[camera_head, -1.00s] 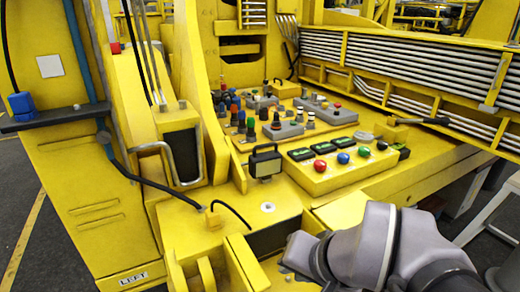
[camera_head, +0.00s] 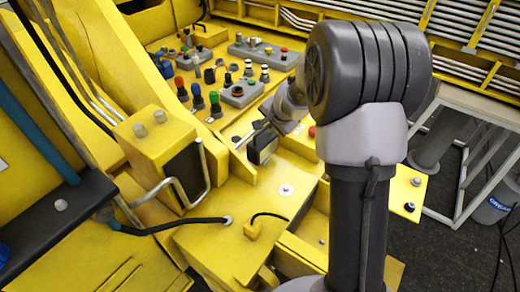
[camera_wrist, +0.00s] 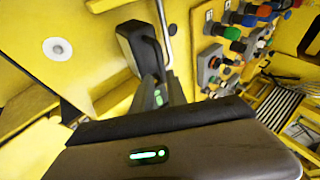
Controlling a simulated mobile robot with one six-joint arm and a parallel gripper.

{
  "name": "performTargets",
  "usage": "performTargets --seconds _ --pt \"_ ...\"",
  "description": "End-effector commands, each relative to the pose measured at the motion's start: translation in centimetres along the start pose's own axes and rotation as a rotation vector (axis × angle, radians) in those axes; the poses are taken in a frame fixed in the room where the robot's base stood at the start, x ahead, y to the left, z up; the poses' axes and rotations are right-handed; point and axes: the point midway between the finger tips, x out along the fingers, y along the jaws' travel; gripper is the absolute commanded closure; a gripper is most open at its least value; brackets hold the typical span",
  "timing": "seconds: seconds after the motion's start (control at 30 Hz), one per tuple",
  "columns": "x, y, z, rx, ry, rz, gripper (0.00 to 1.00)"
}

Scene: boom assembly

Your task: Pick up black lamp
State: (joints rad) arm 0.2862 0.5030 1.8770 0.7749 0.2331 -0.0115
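The black lamp (camera_head: 262,146) stands on the yellow machine surface, partly hidden by my gripper in the head view. In the wrist view, a dark block that looks like the lamp (camera_wrist: 138,46) is just beyond the fingers, beside a bent metal rod. My gripper (camera_head: 255,133) is right at the lamp's top. Its fingers (camera_wrist: 158,90) reach toward the lamp in the wrist view. The wrist housing hides much of them, so I cannot tell whether they are apart or closed on the lamp's handle.
A panel with colored knobs (camera_head: 198,98) and grey switch boxes (camera_head: 240,92) lie behind the lamp. A bent metal handle (camera_head: 175,190) and yellow box (camera_head: 155,145) stand to the left. A black cable (camera_head: 178,226) crosses the front surface.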

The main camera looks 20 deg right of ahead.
Motion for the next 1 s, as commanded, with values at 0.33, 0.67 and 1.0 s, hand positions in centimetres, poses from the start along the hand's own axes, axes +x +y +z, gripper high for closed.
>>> performTargets --seconds 0.33,0.67,1.0 --pt "5.9 0.0 0.1 -0.001 -0.002 0.001 0.82" --pt "8.0 -0.1 0.0 -0.002 0.0 -0.001 0.82" --pt "8.0 -0.1 0.0 -0.002 0.0 0.0 1.0"
